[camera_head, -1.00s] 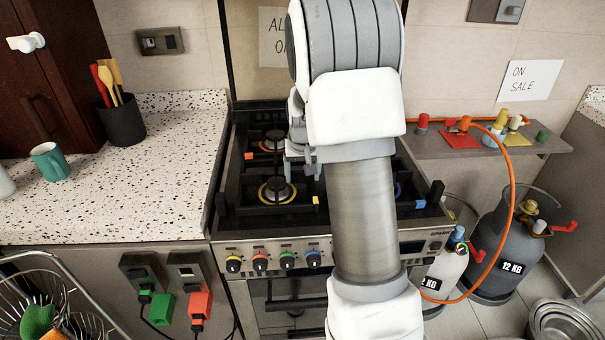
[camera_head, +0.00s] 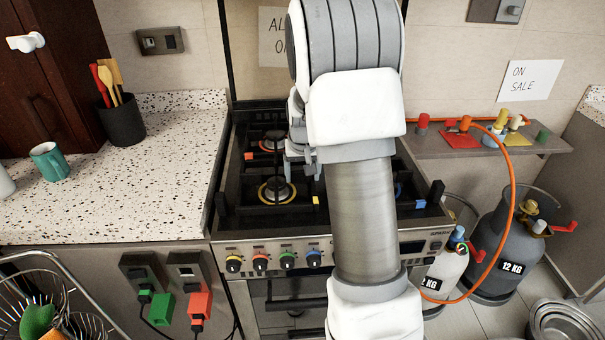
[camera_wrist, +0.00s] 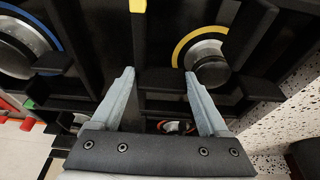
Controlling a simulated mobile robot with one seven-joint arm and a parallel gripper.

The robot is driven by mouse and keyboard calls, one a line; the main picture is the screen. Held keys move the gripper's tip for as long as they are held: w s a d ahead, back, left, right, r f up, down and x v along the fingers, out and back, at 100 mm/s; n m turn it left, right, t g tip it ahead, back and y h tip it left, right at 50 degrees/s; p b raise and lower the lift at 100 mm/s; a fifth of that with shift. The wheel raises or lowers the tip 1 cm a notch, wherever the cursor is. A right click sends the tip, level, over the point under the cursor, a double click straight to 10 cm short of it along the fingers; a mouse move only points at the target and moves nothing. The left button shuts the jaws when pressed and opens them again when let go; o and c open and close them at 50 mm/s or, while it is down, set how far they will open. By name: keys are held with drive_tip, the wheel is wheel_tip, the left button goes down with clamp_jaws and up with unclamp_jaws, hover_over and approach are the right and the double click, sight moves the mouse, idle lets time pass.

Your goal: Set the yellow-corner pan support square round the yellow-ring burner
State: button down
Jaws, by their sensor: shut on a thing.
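The yellow-corner pan support is black, with its yellow corner (camera_head: 316,200) at the front right of the yellow-ring burner (camera_head: 276,191). In the wrist view the yellow corner (camera_wrist: 138,6) is at the top edge and the burner's yellow ring and metal cap (camera_wrist: 210,68) are right of my fingers. My gripper (camera_wrist: 160,76) is shut on a black bar of the support, fingers apart across it; in the head view my gripper (camera_head: 303,165) is right of the burner, partly hidden by my arm. Black bars lie around the burner; whether they sit square and flat I cannot tell.
A red-ring burner (camera_head: 272,144) stands behind. A blue-ring burner (camera_wrist: 22,45) is on the other side, mostly hidden by my arm in the head view. Coloured knobs (camera_head: 287,259) line the stove front. The speckled counter (camera_head: 100,195) borders the stove on the left.

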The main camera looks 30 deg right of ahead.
drive_tip(key=shift+f, duration=0.15)
unclamp_jaws()
drive_tip(key=shift+f, duration=0.1)
idle(0.4)
drive_tip(key=shift+s, duration=0.1)
drive_tip(key=p+v, duration=0.1)
drive_tip(key=v, duration=1.6)
drive_tip(key=shift+r+p, duration=0.3)
drive_tip(key=shift+p, duration=0.1)
